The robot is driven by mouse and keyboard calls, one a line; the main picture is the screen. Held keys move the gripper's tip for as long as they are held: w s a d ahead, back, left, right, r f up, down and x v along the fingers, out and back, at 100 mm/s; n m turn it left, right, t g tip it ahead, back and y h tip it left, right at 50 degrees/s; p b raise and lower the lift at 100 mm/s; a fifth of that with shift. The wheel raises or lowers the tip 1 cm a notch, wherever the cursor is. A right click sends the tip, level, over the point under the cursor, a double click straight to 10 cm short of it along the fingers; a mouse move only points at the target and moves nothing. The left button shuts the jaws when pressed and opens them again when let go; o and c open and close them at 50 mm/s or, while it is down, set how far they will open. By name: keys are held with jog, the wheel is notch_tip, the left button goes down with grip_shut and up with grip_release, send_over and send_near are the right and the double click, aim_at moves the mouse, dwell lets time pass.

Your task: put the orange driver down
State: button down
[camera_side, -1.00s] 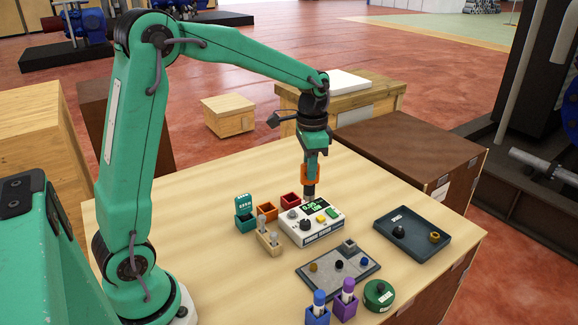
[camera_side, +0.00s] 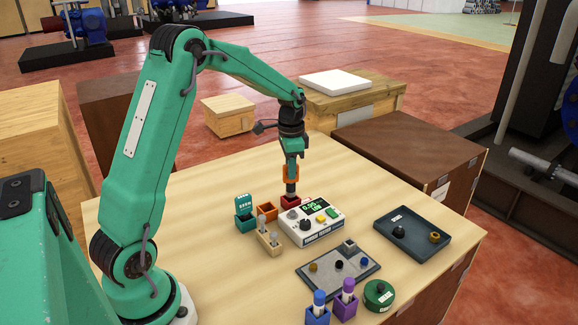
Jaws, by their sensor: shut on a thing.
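My gripper (camera_side: 291,172) is shut on the orange driver (camera_side: 291,180), which hangs upright with its dark lower end pointing down. The driver's lower end is right at the red bin (camera_side: 290,201), behind the white tester box. I cannot tell whether the end is inside the bin or just above it. An orange bin (camera_side: 266,210) and a teal bin (camera_side: 244,220) stand to the left of the red one.
The white box with a green display (camera_side: 311,225) stands close in front. A wooden holder (camera_side: 268,243) sits to its left. A grey fixture plate (camera_side: 338,268), a dark tray (camera_side: 411,236), blue and purple tubes and a green round container (camera_side: 378,295) lie in front and right.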

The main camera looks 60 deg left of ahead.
aim_at(291, 182)
jog(key=shift+f, duration=1.95)
jog(key=shift+f, duration=0.1)
jog(key=c, duration=1.3)
grip_release()
jog(key=shift+c, duration=0.2)
notch_tip(291, 182, up, 12)
jog(key=shift+r, duration=0.1)
